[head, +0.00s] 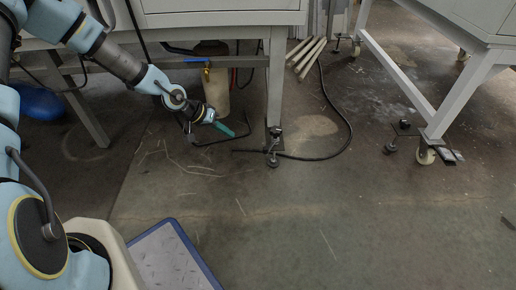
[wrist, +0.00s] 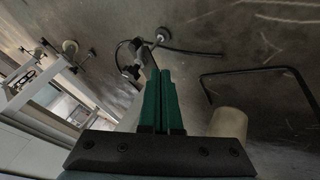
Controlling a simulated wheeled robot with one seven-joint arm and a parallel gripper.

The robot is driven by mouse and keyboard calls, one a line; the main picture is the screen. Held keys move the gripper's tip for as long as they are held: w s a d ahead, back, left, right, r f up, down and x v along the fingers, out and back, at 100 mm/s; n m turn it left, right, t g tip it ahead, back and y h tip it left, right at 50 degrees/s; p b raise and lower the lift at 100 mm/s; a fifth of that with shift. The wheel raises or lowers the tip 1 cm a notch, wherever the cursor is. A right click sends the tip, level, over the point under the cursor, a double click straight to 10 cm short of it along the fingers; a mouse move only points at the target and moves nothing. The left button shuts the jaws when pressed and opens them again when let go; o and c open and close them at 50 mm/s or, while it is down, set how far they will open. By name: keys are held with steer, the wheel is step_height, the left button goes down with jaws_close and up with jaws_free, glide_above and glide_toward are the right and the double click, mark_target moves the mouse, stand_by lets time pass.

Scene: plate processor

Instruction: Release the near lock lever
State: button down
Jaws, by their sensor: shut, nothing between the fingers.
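My gripper (head: 224,129) is low under the left bench in the head view, left of its front leg. Its green fingers (wrist: 165,72) are shut together with nothing between them. A black fitting (head: 274,131) sits at the bottom of that leg; I cannot tell which part of it is the near lock lever. A black fitting and foot also show beyond my fingertips in the wrist view (wrist: 130,70); the fingers partly overlap it, and contact cannot be told. A thin black bent bar (wrist: 250,71) lies right of the fingers in the wrist view.
The bench leg (head: 276,80) stands right of my gripper. A black cable (head: 349,130) curves over the floor. A pale container (head: 217,88) is behind the gripper. A tray-like panel (head: 170,255) is in front.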

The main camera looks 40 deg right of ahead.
steer(key=s+d+f+b, duration=0.4)
steer(key=d+f+b, duration=0.3)
steer(key=d+f, duration=0.1)
steer(key=shift+s, duration=0.4)
steer(key=shift+s, duration=0.1)
stand_by(0.4)
